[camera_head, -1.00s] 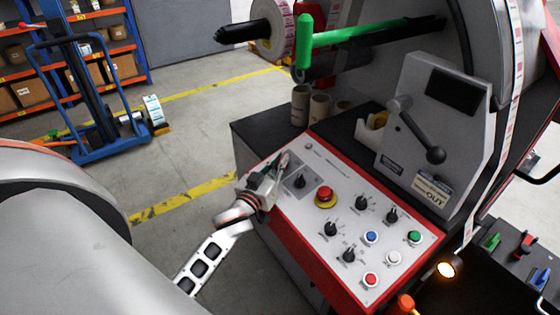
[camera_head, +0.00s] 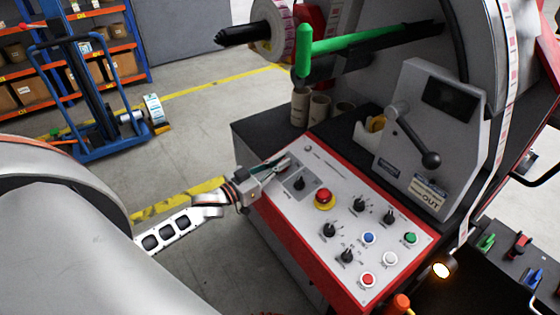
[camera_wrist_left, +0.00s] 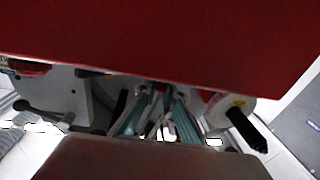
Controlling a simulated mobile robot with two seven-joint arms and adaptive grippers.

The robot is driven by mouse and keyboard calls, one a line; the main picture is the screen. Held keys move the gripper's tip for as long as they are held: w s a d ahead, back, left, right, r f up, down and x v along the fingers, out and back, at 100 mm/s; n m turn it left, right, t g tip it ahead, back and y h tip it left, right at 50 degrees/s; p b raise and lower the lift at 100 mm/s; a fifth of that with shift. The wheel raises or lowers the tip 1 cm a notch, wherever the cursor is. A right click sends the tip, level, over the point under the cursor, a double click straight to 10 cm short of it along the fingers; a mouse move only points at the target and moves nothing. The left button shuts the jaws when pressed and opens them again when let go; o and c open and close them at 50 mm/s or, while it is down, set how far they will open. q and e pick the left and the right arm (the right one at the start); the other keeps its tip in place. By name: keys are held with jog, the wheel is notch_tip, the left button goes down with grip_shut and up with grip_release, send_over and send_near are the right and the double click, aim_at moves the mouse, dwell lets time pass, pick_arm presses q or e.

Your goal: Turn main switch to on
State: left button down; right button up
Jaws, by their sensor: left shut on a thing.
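The control panel (camera_head: 330,265) is light grey with a red rim. The main switch appears to be the black knob (camera_head: 299,183) on a darker grey plate at the panel's upper left. My left gripper (camera_head: 283,163) reaches in over the panel's left edge, its fingertips just above and left of this knob in the picture. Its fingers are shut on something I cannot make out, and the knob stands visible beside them. In the left wrist view the teal-grey fingers (camera_wrist_left: 160,122) are close together under a large red surface. My right gripper is not in view.
A red emergency button (camera_head: 323,198) on a yellow base sits right of the knob. Several other knobs and coloured buttons fill the panel. A grey lever housing (camera_head: 425,140) stands behind. Cardboard cores (camera_head: 300,107) stand on the black top. Open floor lies left.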

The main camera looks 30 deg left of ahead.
pick_arm(q)
jog(key=m+g+h+b, duration=0.1)
jog(key=m+h, duration=0.1)
jog(key=shift+a+h, duration=0.15)
jog(key=shift+h, duration=0.15)
jog(key=m+g+h+b, duration=0.2)
jog(key=m+b, duration=0.1)
jog(key=m+g+h+b, duration=0.2)
jog(key=m+h+b, duration=0.1)
jog(key=shift+f+g, duration=0.15)
jog(key=shift+g, duration=0.15)
jog(key=shift+m+g+h+b, duration=0.4)
jog(key=shift+g+h+b, duration=0.1)
jog(key=shift+h+b, duration=0.1)
jog(key=shift+r, duration=0.2)
jog(key=c, duration=2.1)
grip_release()
jog(key=shift+c, duration=0.2)
jog(key=shift+d, duration=0.2)
